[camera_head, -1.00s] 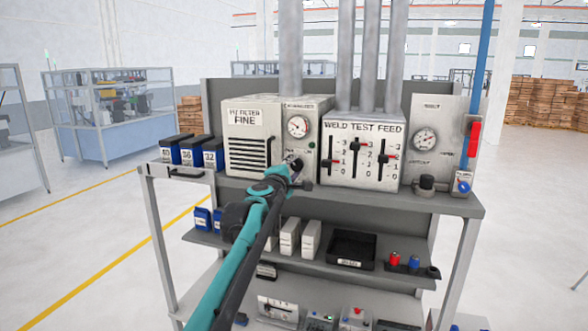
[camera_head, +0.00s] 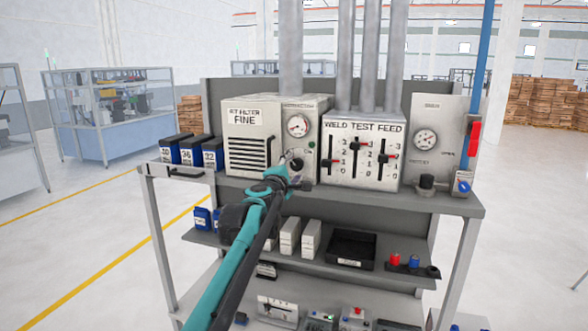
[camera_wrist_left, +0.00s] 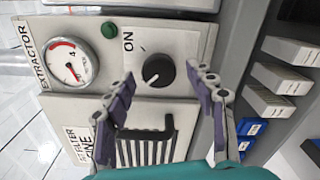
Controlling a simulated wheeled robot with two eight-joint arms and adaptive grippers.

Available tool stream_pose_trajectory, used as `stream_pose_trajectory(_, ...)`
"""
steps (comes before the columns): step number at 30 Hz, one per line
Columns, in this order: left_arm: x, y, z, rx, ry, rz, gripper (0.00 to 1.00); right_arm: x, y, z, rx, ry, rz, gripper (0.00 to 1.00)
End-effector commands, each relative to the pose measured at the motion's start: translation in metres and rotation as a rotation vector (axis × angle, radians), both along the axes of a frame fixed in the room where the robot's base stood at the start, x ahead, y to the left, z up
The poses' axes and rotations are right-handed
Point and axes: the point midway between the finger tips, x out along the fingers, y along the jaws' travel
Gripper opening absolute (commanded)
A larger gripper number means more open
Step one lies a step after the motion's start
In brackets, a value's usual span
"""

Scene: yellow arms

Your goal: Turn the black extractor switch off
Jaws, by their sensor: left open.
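The black extractor switch is a round knob (camera_wrist_left: 158,72) on the light grey extractor panel, beside the word ON in the left wrist view. Its white mark points to the lower left there, away from the ON label. In the head view the knob (camera_head: 296,163) shows small just above my left gripper (camera_head: 287,170). In the left wrist view my left gripper (camera_wrist_left: 161,74) is open, with one finger on each side of the knob. I cannot tell whether a finger touches it. My right gripper is in neither view.
A dial gauge (camera_wrist_left: 70,65) and a green button (camera_wrist_left: 109,29) sit near the knob. A vented filter box (camera_head: 250,138) stands left of the panel and the weld test feed box (camera_head: 361,150) right.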

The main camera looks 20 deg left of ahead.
Motion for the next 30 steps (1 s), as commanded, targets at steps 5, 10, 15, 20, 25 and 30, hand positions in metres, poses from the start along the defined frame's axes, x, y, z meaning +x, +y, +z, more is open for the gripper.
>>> stream_pose_trajectory(5,-0.032,0.001,0.000,0.000,0.000,0.001,0.56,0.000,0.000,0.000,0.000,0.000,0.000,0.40)
stream_pose_trajectory(10,-0.069,0.003,0.000,0.000,0.000,0.001,0.56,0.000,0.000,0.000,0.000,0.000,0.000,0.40)
stream_pose_trajectory(15,-0.096,0.004,-0.001,0.000,0.000,0.000,0.56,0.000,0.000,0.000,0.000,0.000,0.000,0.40)
stream_pose_trajectory(20,-0.110,0.004,-0.001,0.000,0.000,0.000,0.56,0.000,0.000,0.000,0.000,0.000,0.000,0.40)
stream_pose_trajectory(25,-0.113,0.004,-0.001,0.000,0.000,0.000,0.56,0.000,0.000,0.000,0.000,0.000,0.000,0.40)
stream_pose_trajectory(30,-0.112,0.004,-0.001,0.000,0.000,0.000,0.56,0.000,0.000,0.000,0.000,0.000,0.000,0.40)
